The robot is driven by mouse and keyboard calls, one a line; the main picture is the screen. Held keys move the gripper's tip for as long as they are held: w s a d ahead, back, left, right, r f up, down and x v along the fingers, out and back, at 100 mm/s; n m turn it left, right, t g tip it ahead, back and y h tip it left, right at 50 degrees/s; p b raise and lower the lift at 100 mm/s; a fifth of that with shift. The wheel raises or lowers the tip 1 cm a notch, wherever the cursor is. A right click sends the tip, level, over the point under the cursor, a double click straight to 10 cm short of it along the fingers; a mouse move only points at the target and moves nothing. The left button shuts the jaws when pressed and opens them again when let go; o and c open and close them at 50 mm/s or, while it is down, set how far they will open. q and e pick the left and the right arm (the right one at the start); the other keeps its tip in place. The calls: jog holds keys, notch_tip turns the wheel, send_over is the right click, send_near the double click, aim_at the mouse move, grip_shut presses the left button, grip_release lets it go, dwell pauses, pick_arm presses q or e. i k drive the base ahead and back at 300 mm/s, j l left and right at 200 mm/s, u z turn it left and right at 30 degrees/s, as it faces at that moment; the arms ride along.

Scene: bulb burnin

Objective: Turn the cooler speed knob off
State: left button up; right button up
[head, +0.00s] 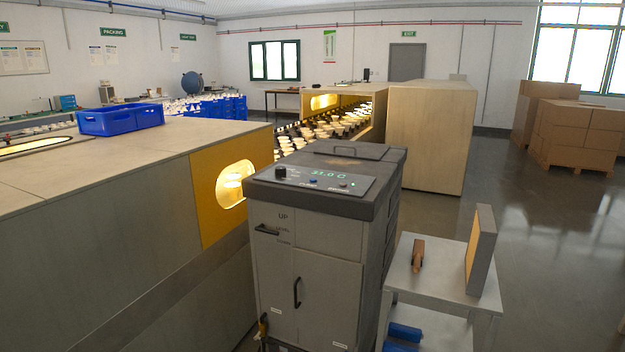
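The cooler (330,246) appears to be the grey cabinet with a dark top in the middle of the head view. A sloped control panel (325,181) on its top carries a green lit display (327,174) that seems to read about 21.0 C. A round black knob (281,172) stands at the panel's left end. Its pointer setting and label are too small to read. A small blue button (313,180) and another small control sit to its right. Neither of my grippers shows in this view.
A long bench with a yellow end panel (222,189) stands close on the cooler's left. A small cart (437,268) at right holds a brown-handled item (418,254) and an upright filter-like panel (480,250). Open floor (560,250) lies farther right, before stacked cartons (580,135).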

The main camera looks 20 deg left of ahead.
aim_at(279, 170)
jog(key=i+l+u, duration=0.15)
jog(key=i, duration=0.35)
jog(key=i+l+u, duration=0.15)
jog(key=i, duration=0.35)
